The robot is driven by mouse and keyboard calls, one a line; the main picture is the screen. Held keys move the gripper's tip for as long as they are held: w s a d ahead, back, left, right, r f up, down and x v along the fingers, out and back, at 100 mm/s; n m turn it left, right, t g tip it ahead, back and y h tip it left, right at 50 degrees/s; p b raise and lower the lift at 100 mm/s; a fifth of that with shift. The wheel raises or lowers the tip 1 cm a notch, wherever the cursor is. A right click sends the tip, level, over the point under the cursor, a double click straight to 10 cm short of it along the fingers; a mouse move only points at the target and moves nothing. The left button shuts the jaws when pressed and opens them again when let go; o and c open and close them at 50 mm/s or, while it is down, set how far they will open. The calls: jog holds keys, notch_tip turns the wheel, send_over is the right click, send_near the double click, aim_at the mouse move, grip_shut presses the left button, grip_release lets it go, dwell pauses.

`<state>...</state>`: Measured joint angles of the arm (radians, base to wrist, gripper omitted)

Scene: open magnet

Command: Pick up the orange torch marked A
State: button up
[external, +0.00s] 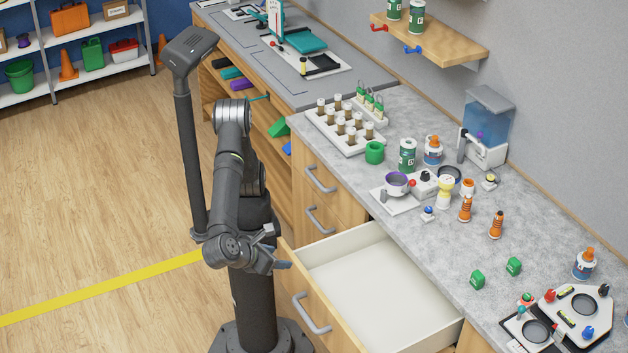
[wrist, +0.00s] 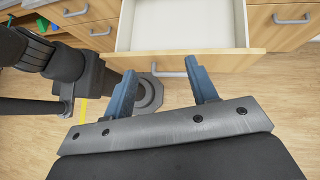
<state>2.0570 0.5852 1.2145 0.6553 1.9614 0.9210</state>
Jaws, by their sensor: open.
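Two small orange upright objects with dark bands, which look like torches, stand on the grey counter: one orange torch (external: 465,208) on the left and another orange torch (external: 497,225) on the right. Their letters are too small to read, so I cannot tell which is A. My gripper (external: 279,247) is open and empty, low beside the open drawer's front, well left of both torches. In the wrist view, the two fingers of my gripper (wrist: 161,70) are apart, with the drawer front beyond them. No torch shows in the wrist view.
The open drawer (external: 430,337) juts out below the counter and looks empty; it also shows in the wrist view (wrist: 196,53). Near the torches stand a yellow-and-white object (external: 445,192) and green blocks (external: 477,280). A wall shelf (external: 450,42) hangs above.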

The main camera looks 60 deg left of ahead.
jog(key=w+d+n+g, duration=0.2)
jog(key=w+d+n, duration=0.2)
jog(key=w, duration=0.8)
jog(key=w+d+n+g+h, duration=0.1)
jog(key=w+d+n+g, duration=0.25)
jog(key=w, duration=0.75)
jog(key=w+d+n+g, duration=0.2)
jog(key=w+d+n, duration=0.25)
jog(key=w, duration=0.75)
jog(key=w+a+r+n+h, duration=0.15)
jog(key=w+a+n, duration=0.25)
jog(key=w, duration=0.8)
jog(key=w+a+n+h, duration=0.2)
jog(key=w+a+n, duration=0.15)
jog(key=w, duration=0.95)
jog(key=w+a+r+n+h, duration=0.1)
jog(key=w+a+n+h, duration=0.2)
jog(key=w, duration=0.9)
jog(key=y, duration=0.1)
send_near(500, 232)
jog(key=shift+n+t, duration=0.25)
jog(key=shift+s+x, duration=0.2)
jog(key=shift+x, duration=3.15)
jog(key=shift+a, duration=0.1)
jog(key=c, duration=0.9)
